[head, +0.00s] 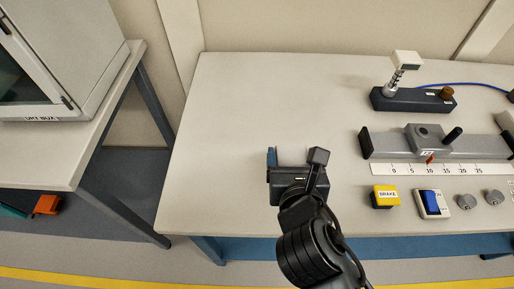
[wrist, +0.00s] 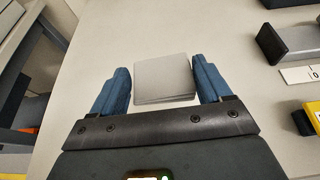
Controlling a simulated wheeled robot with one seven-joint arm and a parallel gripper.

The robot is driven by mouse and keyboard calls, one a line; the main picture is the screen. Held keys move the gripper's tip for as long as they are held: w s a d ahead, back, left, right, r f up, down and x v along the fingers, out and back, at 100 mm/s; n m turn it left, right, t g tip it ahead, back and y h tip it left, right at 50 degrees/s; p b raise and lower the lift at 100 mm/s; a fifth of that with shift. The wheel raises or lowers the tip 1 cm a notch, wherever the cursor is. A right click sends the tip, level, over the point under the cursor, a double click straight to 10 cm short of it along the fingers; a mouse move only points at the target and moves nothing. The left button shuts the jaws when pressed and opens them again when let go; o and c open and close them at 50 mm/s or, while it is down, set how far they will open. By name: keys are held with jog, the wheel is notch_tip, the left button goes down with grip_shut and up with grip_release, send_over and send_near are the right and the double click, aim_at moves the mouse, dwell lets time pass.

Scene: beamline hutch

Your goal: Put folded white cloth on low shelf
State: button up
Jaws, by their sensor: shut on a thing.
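My gripper (head: 291,162) is over the front left part of the pale workbench. In the wrist view its two blue fingers (wrist: 163,72) are on either side of the folded white cloth (wrist: 165,80), a flat, layered grey-white square, and grip it. In the head view only a pale patch of the cloth (head: 292,156) shows between the fingers. I cannot tell how far it is above the bench top. A blue surface (head: 400,247) shows low under the bench's front edge; I cannot tell whether it is the low shelf.
The workbench (head: 240,100) is clear around and left of my gripper. To its right are a yellow brake button (head: 385,196), a blue switch (head: 432,203), and a grey rail (head: 390,147). A dry box (head: 70,55) stands on the left table (head: 55,160), above an orange item (head: 46,204).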

send_over(265, 161)
notch_tip(265, 161, down, 5)
jog(key=shift+d, duration=0.1)
jog(key=shift+f+b, duration=0.5)
jog(key=shift+f, duration=1.55)
jog(key=shift+f, duration=0.15)
jog(key=o, duration=1)
jog(key=shift+c, duration=0.2)
